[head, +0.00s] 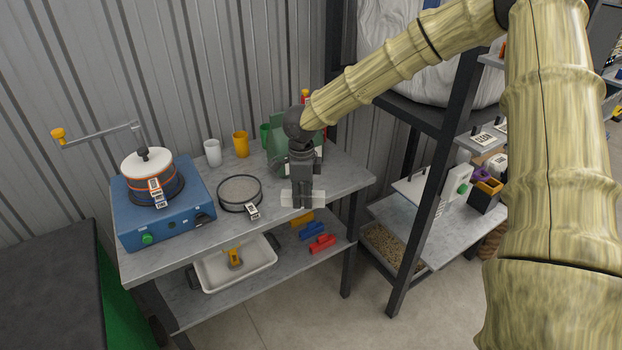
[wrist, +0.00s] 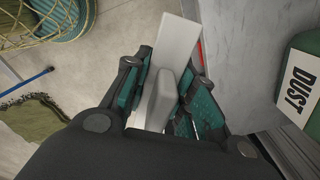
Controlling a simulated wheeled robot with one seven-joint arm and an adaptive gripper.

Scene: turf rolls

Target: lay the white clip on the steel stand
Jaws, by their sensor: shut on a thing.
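My gripper (head: 302,199) is shut on the white clip (head: 287,197), at the front right edge of the grey-topped bench (head: 345,180). In the wrist view the white clip (wrist: 177,42) sits between the dark green finger pads of my gripper (wrist: 165,95), and its flat end sticks out past them. The bench, with dark legs and a lower shelf (head: 205,311), is the likeliest steel stand, but I cannot tell for sure. I cannot tell whether the clip touches the top.
A round sieve (head: 240,193) and a blue machine (head: 190,218) stand left of my gripper. Cups (head: 241,143) and a green container (head: 277,150) stand behind. Below are a white tray (head: 206,276) and red (head: 322,243), blue (head: 311,230) and yellow clips. A dark rack (head: 425,220) stands right.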

